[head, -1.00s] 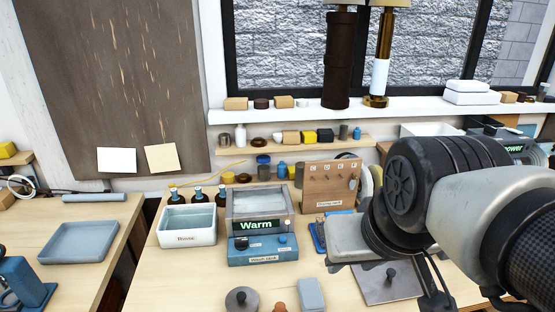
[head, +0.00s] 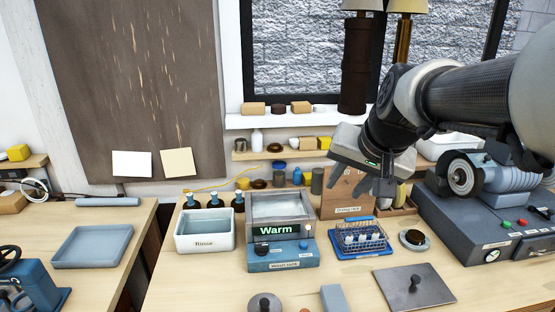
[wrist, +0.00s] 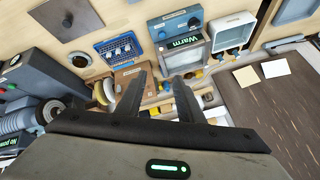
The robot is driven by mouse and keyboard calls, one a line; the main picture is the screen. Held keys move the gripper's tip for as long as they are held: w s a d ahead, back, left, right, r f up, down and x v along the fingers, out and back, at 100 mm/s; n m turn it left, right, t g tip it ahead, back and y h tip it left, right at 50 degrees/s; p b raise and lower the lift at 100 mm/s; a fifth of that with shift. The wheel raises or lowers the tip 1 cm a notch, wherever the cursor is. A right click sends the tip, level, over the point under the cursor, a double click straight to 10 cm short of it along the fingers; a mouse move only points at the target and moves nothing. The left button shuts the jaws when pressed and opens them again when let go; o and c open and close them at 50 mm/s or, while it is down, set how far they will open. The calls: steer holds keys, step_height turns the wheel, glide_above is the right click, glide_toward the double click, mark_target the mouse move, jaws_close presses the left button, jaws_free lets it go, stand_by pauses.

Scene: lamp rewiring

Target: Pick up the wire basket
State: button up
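The blue wire basket (head: 361,238) sits on the bench in front of the drying rack board, just right of the blue wash tank. It holds several small white pieces. In the wrist view the wire basket (wrist: 120,48) lies at the upper left, apart from my fingers. My gripper (head: 372,185) hangs in the air above and behind the basket, in front of the shelves. In the wrist view my gripper (wrist: 158,82) has its two fingers apart with nothing between them.
The wash tank (head: 282,258) marked "Warm" and the white "Rinse" tray (head: 204,243) stand left of the basket. A grey lid plate (head: 414,288) lies in front of it. A dark machine (head: 480,225) stands at right. The drying rack board (head: 340,195) is close behind the basket.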

steer(key=w+d+f+m+h+b, duration=0.1)
steer(key=w+d+f+m+b, duration=0.2)
steer(key=w+d+f+m, duration=0.45)
steer(key=m+b, duration=0.1)
steer(key=m, duration=0.4)
glide_toward(360, 218)
steer(key=shift+m+y, duration=0.25)
steer(key=shift+y, duration=0.05)
steer(key=x, duration=0.5)
steer(key=shift+w+d, duration=0.2)
steer(key=shift+d, duration=0.2)
steer(key=shift+x, duration=2.85)
steer(key=shift+s+a+f, duration=0.1)
steer(key=shift+s+a, duration=0.1)
jaws_close()
